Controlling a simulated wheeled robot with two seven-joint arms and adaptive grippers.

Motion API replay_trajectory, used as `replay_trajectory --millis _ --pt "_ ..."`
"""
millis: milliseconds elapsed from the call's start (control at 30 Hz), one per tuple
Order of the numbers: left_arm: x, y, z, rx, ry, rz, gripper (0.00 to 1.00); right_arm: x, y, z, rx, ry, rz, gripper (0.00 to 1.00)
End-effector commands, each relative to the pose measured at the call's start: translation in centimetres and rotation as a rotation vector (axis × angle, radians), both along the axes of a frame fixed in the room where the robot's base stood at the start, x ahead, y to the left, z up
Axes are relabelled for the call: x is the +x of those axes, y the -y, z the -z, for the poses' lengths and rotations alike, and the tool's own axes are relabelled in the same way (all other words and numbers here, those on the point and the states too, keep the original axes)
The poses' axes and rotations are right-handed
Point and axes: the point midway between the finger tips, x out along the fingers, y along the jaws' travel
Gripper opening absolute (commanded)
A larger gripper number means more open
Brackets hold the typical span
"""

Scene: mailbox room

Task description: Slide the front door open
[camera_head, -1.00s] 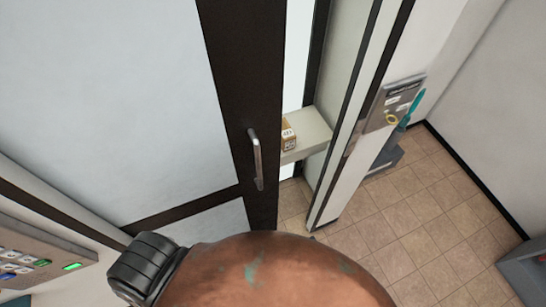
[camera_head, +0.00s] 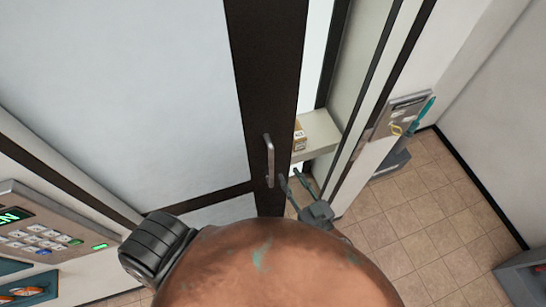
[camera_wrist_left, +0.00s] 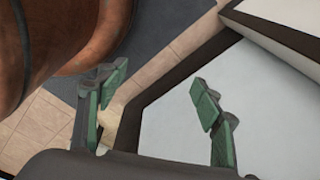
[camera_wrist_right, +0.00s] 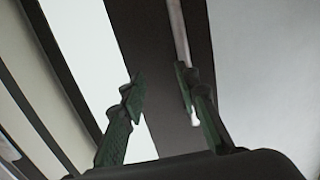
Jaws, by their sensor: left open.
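The front door has a pale panel (camera_head: 130,100) with a dark frame edge (camera_head: 262,80). It stands partly open, with a gap along its right edge. A vertical metal handle (camera_head: 269,160) is on the dark edge. My right gripper (camera_head: 293,181) is open in the head view, just right of the handle's lower end. In the right wrist view my right gripper (camera_wrist_right: 160,88) has its right finger over the handle (camera_wrist_right: 178,35); contact cannot be told. My left gripper (camera_wrist_left: 156,84) is open and empty in the left wrist view, near a pale panel, and outside the head view.
Through the gap a shelf (camera_head: 322,132) holds a small box (camera_head: 299,134). A wall edge with a rack (camera_head: 398,118) stands to the right. A keypad panel (camera_head: 40,225) is at lower left.

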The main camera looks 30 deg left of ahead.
Motion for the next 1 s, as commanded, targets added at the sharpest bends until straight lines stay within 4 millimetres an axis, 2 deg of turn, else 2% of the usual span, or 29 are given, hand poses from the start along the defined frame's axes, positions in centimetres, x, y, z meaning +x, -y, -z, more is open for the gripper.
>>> replay_trajectory --millis 33,67,200,367,633,800,1000 --pt "-0.6 0.0 -0.3 0.001 -0.007 -0.001 0.61 -1.4 -0.4 -1.8 0.021 0.008 -0.026 0.29" --pt "-0.9 -0.1 -0.3 0.001 -0.011 -0.002 0.61 -2.0 -0.6 -2.5 0.033 0.010 -0.038 0.29" --pt "-1.9 -0.1 -0.4 0.002 -0.024 -0.006 0.61 -3.0 -1.5 -4.0 0.056 0.015 -0.062 0.29" --pt "-2.1 -0.1 -0.8 0.002 -0.026 -0.006 0.61 -2.0 -3.4 -4.1 0.056 0.016 -0.064 0.29" --pt "-1.2 -0.1 -1.4 0.002 -0.016 -0.003 0.61 0.0 -6.8 -4.0 0.056 0.015 -0.062 0.29" --pt "-0.9 -0.1 -1.5 0.001 -0.011 -0.002 0.61 0.5 -7.7 -3.9 0.055 0.015 -0.061 0.29" --pt "-0.9 -0.1 -1.5 0.001 -0.011 -0.002 0.61 0.6 -7.8 -3.8 0.056 0.013 -0.061 0.29"
